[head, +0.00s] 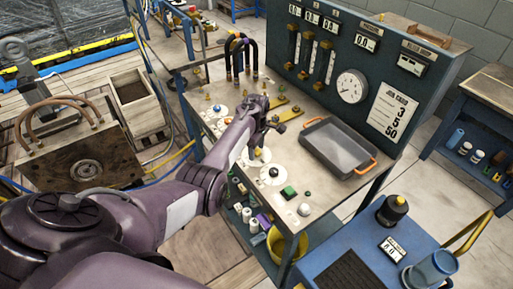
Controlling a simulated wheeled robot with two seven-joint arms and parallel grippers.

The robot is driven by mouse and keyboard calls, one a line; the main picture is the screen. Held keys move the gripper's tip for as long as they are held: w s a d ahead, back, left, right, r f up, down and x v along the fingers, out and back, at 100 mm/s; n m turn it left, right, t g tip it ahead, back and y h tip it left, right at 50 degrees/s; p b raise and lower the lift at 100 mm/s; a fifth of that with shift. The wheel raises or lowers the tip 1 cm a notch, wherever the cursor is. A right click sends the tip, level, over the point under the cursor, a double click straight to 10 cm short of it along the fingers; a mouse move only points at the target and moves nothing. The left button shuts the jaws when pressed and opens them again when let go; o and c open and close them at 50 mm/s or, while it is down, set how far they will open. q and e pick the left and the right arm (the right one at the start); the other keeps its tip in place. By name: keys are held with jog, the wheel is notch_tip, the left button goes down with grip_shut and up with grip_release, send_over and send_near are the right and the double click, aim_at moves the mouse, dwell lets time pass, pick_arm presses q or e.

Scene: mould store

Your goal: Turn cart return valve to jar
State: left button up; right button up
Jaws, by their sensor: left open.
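Several round white plates with small knobs lie on the bench top (318,195). One plate with a dark knob (273,173) is near the front, another (257,158) is just behind it, and a third (216,113) is farther back left. I cannot tell which is the return valve. My left gripper (277,117) is open and empty above the bench, behind the two front plates and beside brass fittings. A blue, translucent jar-like container (432,268) stands on the blue cart (345,240) at lower right. My right gripper is not in view.
A grey tray with orange handles (338,146) sits right of my gripper. Dark curved hoses (240,55) rise behind it. A gauge panel (365,55) stands along the back. A black-capped bottle (392,210) is on the cart. A mould block with hoses (80,155) is left.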

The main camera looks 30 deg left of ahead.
pick_arm(q)
jog(key=c, duration=1)
jog(key=shift+o, duration=0.2)
